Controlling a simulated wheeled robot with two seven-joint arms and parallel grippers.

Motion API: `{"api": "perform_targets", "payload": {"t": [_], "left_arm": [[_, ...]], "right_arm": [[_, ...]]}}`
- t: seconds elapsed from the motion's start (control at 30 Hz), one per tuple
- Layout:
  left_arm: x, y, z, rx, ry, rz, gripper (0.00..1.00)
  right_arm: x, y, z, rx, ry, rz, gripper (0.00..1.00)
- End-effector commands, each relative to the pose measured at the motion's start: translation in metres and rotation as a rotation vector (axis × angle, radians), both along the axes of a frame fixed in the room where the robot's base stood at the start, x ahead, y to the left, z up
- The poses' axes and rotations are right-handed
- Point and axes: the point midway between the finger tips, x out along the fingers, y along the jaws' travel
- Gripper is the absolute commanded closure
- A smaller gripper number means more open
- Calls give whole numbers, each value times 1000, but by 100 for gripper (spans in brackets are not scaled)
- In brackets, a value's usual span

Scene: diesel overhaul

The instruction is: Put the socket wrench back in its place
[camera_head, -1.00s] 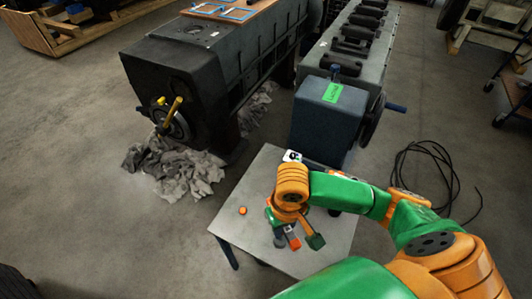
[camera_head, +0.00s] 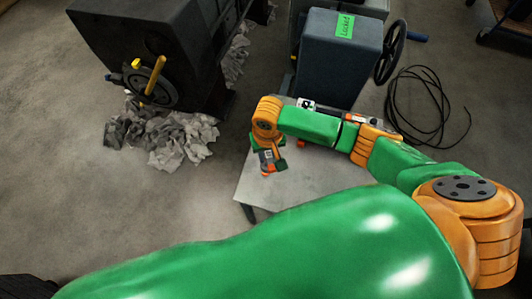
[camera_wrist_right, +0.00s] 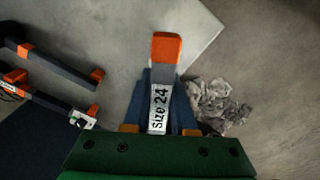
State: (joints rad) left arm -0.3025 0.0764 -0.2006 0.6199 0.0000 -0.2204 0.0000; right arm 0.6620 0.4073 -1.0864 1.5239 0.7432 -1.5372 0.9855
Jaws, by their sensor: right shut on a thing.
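My right gripper (camera_head: 268,160) hangs over the left part of a small grey table (camera_head: 325,170). In the right wrist view it (camera_wrist_right: 162,100) is shut on the socket wrench (camera_wrist_right: 166,50), which has an orange end, a grey shaft and a white "Size 24" label. The wrench's other end is hidden by the gripper. In the wrist view two similar dark tools (camera_wrist_right: 55,68) with orange ends lie to the left, apart from the held wrench. Its place is not clearly visible. My left gripper is not in view.
A blue-grey block with a green label (camera_head: 344,26) stands behind the table, with a black handwheel (camera_head: 390,52) on its right. A dark engine (camera_head: 150,45) stands left, with crumpled rags (camera_head: 165,140) by it. A black cable (camera_head: 430,105) lies on the floor at right.

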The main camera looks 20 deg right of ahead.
Motion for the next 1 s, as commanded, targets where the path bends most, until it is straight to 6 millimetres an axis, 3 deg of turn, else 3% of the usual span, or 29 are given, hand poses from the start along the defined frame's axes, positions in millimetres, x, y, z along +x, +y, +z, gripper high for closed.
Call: {"api": "perform_targets", "payload": {"t": [0.03,0.07,1.0], "left_arm": [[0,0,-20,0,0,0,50],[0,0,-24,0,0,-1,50],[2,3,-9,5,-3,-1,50]], "right_arm": [[1,0,-18,0,-2,1,100],[1,0,-22,0,-2,1,100],[-2,1,-26,1,0,0,100]]}}
